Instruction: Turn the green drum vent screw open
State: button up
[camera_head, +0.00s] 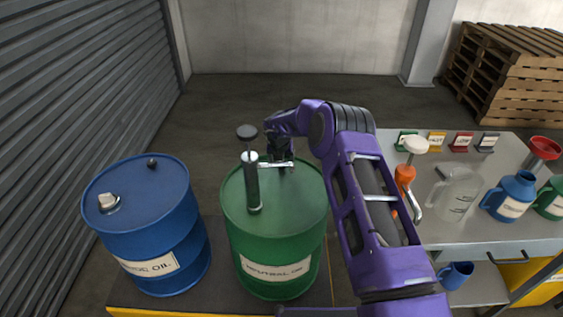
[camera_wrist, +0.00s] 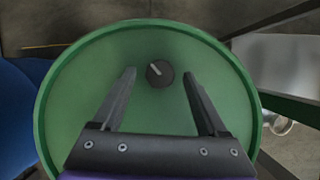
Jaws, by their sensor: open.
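The green drum (camera_head: 280,262), labelled NEUTRAL OIL, stands upright in the middle of the head view. Its round top (camera_wrist: 80,110) fills most of the wrist view. The vent screw (camera_wrist: 159,73) is a small round black knob with a pale diagonal mark, on the drum top. In the head view my gripper hides it or nearly so. My gripper (camera_head: 282,152) is above the far part of the drum top, pointing down. In the wrist view its open fingers (camera_wrist: 159,77) lie on either side of the screw, with gaps showing. I cannot tell their height above it.
A hand pump (camera_head: 253,182) with a spout stands on the green drum, close to my gripper. A blue drum (camera_head: 150,225) is at left. A bench (camera_head: 450,232) at right holds an orange-handled pump (camera_head: 404,178), a clear pitcher (camera_head: 455,195) and a blue jug (camera_head: 511,197).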

grip_shut()
dwell(0.4)
jog(key=shift+d+n, duration=0.1)
jog(key=shift+n, duration=0.2)
jog(key=shift+d+n+y+p, duration=0.1)
jog(key=shift+n+y+p, duration=0.35)
jog(key=shift+n, duration=0.15)
jog(key=n+y, duration=0.1)
jog(key=n, duration=0.2)
jog(key=shift+d+p, duration=0.15)
jog(key=shift+p, duration=0.25)
jog(key=n, duration=0.2)
jog(key=n+g+y+b, duration=0.1)
jog(key=n, duration=0.1)
jog(key=shift+w+d+f+y, duration=0.1)
jog(key=shift+w+f+y, duration=0.05)
jog(key=shift+y, duration=0.1)
jog(key=shift+n+b, duration=0.45)
jog(key=shift+n, duration=0.35)
jog(key=shift+g, duration=0.3)
